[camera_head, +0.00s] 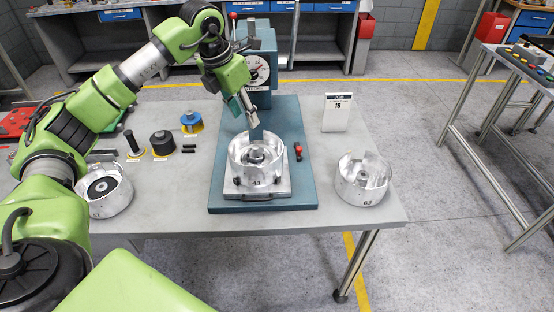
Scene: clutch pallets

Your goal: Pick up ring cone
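No part is clearly marked as the ring cone, so I cannot tell which it is. A silver open metal ring (256,160) sits on the plate of a blue-grey press, with a smaller round part (256,152) inside it. A second silver ring (363,180) stands on the table at the right, and a third (105,191) at the left with a dark disc inside. My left gripper (249,117) points down just above the middle ring, in front of the press column. Its fingers overlap in this view, so its opening is unclear. My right gripper is not in view.
The press (264,108) with its dial rises behind the middle ring. A blue-yellow part (191,122), a black round part (162,143) and a black-handled tool (132,143) stand left. Table at the right is mostly clear.

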